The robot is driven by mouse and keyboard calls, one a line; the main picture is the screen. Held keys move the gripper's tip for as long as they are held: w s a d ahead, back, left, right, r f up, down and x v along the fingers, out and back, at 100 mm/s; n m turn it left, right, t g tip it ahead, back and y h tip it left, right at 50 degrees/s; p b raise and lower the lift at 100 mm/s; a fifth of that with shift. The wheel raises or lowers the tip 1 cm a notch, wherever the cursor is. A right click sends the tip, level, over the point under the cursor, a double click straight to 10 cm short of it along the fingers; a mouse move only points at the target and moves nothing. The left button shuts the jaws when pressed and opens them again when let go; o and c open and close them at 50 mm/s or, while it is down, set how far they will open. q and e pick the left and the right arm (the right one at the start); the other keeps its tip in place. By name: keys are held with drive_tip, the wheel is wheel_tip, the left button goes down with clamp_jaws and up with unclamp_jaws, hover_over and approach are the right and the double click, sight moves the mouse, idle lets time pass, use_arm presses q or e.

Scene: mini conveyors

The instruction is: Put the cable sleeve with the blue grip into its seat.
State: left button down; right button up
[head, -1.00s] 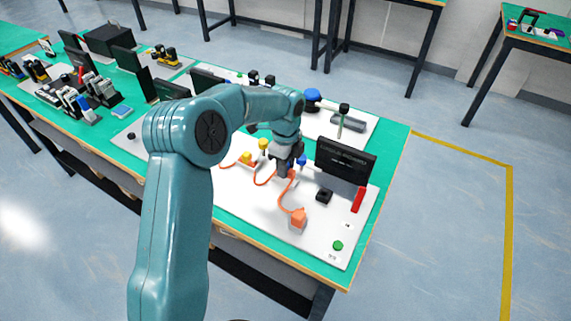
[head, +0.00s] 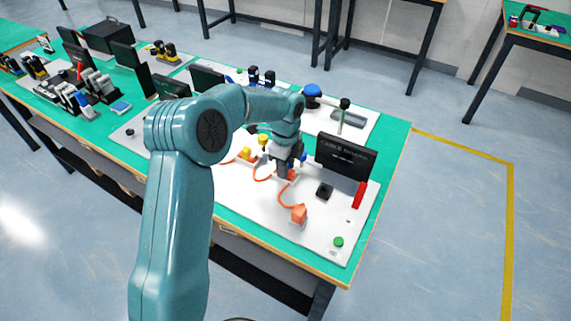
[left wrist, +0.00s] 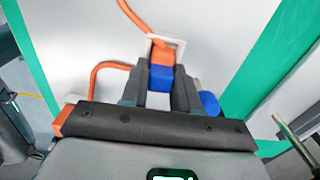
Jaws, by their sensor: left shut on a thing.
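My left gripper (head: 285,168) points down over the white cable board. In the left wrist view my left gripper (left wrist: 161,90) is shut on the blue grip (left wrist: 161,77) of the cable sleeve. The sleeve's orange body (left wrist: 162,54) shows just beyond the grip, with a pale square frame (left wrist: 178,47) around it. I cannot tell how deep it sits in that frame. An orange cable (head: 283,196) runs from the sleeve to an orange block (head: 299,214) on the board. A second blue piece (left wrist: 209,102) is beside the right finger. My right gripper is out of view.
A black display panel (head: 344,157) stands behind the board, right of my gripper. A black socket block (head: 325,191), a red bar (head: 360,195) and a green button (head: 338,242) are on the board's right side. Yellow-topped pieces (head: 246,154) are left of my gripper.

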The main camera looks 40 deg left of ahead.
use_arm(q)
drive_tip(key=c, duration=0.8)
unclamp_jaws()
drive_tip(key=shift+f, duration=0.1)
drive_tip(key=shift+o, duration=0.2)
wheel_tip(320, 180, up, 16)
drive_tip(key=p, duration=0.1)
